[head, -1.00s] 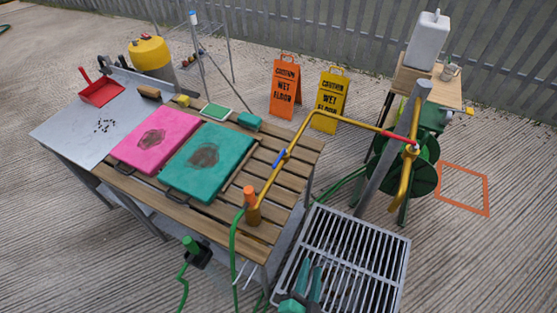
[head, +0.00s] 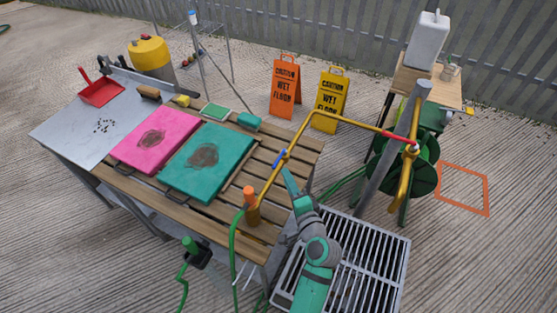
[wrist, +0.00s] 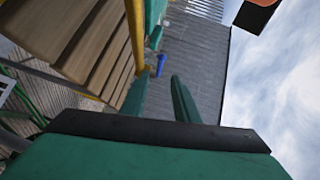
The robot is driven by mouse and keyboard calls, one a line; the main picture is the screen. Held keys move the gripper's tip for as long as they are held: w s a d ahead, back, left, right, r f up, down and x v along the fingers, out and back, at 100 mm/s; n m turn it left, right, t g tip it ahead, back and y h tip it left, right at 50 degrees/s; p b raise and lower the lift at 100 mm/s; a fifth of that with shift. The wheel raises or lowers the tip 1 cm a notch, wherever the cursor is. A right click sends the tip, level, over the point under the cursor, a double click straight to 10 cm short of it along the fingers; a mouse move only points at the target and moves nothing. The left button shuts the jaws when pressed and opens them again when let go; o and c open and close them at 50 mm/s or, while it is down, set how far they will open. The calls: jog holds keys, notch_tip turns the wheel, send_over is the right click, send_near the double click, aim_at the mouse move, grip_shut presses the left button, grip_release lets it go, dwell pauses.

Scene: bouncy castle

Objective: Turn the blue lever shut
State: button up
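The blue lever (head: 280,158) sits on the sloping part of a yellow pipe (head: 268,183) above the slatted table's right edge. It also shows in the wrist view (wrist: 160,66), small, just beyond and between the fingertips. My gripper (head: 289,178) is just below and to the right of the lever in the head view. In the wrist view my gripper (wrist: 161,80) has two green fingers apart with nothing between them. It appears not to touch the lever. The yellow pipe runs beside the left finger in the wrist view.
An orange handle (head: 249,196) stands at the pipe's lower end. A pink board (head: 180,125) and a green board (head: 235,145) lie on the slatted table (head: 275,170). A metal grate (head: 375,260) lies below my arm. A grey post (head: 385,165) stands to the right.

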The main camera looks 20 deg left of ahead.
aim_at(278, 159)
jog(key=x, duration=1)
jog(key=shift+a, duration=0.15)
jog(key=shift+c, duration=0.4)
grip_shut()
